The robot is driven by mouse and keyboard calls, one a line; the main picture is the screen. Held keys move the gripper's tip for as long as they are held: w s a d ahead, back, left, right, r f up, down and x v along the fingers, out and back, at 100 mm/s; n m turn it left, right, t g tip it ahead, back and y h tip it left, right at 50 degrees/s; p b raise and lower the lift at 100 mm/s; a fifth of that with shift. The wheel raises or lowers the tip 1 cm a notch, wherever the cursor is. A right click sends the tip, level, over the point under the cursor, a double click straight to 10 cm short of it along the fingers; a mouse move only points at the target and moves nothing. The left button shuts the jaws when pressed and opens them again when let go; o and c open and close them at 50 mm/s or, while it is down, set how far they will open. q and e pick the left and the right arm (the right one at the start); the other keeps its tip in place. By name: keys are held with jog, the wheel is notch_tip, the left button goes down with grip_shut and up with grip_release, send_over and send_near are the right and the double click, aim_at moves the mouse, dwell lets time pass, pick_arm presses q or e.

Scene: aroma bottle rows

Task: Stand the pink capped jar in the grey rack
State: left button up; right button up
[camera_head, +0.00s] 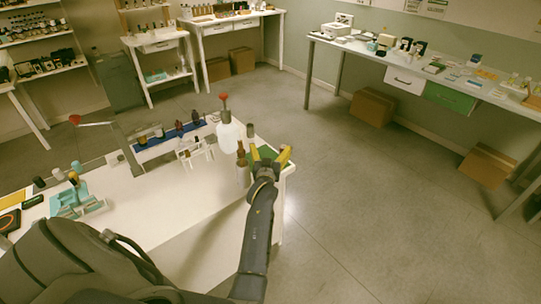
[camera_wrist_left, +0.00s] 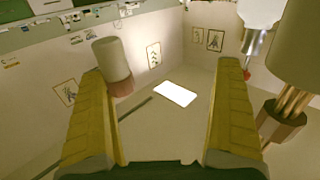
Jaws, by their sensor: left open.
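My left gripper (camera_head: 269,152) is open and empty over the right end of the white table, its yellow fingers apart. In the left wrist view, which is upside down, the jar (camera_wrist_left: 110,58) has a grey body and a dull pink cap (camera_wrist_left: 121,86). It appears beyond the tip of the left-hand finger, not between the fingers. In the head view a small dark jar (camera_head: 250,130) behind the fingers may be the same one; its cap colour is unclear. A pale grey-white rack (camera_head: 194,153) stands left of the gripper with small bottles. My right gripper is not in view.
A white flask with a red top (camera_head: 228,135) and a brown bottle (camera_head: 242,172) stand close left of the gripper. A teal rack (camera_head: 92,208) is at the left. The table's front middle (camera_head: 165,215) is clear.

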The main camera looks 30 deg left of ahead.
pick_arm(q)
jog(key=shift+r, duration=0.1)
jog(key=shift+c, duration=0.2)
grip_shut()
dwell(0.6)
